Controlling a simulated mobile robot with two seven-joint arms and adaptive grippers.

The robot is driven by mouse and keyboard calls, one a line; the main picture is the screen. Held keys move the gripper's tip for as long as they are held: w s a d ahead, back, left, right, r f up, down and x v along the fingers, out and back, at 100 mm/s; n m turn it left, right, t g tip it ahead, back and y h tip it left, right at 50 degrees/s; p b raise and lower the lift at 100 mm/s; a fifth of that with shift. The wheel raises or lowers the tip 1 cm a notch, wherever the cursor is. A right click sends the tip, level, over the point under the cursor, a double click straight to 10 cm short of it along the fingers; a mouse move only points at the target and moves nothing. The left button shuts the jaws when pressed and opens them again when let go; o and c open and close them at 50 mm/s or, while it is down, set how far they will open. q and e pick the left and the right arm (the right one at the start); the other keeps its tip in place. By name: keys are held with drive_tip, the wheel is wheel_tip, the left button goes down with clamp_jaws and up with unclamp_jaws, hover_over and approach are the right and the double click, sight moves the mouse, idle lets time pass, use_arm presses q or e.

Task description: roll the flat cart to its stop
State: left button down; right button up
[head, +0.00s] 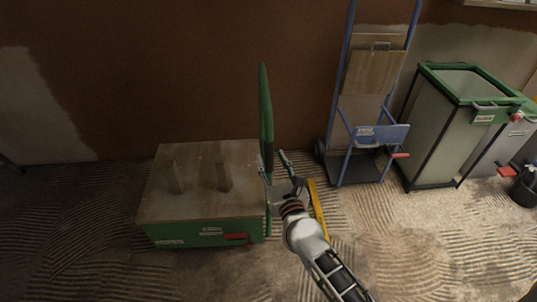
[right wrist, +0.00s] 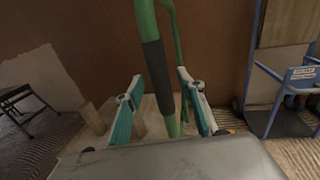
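The flat cart (head: 205,190) stands on the ridged floor by the brown wall. It has a wooden deck, a green side and a red lever. Its upright green handle (head: 265,105) rises at the deck's right end and also shows in the right wrist view (right wrist: 146,22), with a dark grip sleeve. My right gripper (head: 274,168) is at the handle's lower part. In the right wrist view its fingers (right wrist: 162,108) are spread, with the handle between them and gaps on both sides. A yellow bar (head: 318,210) lies on the floor right of the cart, partly behind my right arm. My left gripper is out of view.
Two wooden blocks (head: 223,177) stand up from the deck. A blue hand truck (head: 375,135) leans at the wall to the right. The floor at front right is clear.

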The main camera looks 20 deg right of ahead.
sight(272, 158)
drive_tip(key=shift+w+f, duration=0.15)
drive_tip(key=shift+w, duration=0.95)
drive_tip(key=shift+w+d, duration=0.1)
drive_tip(key=shift+w, duration=0.4)
clamp_jaws()
drive_tip(key=shift+d, duration=0.2)
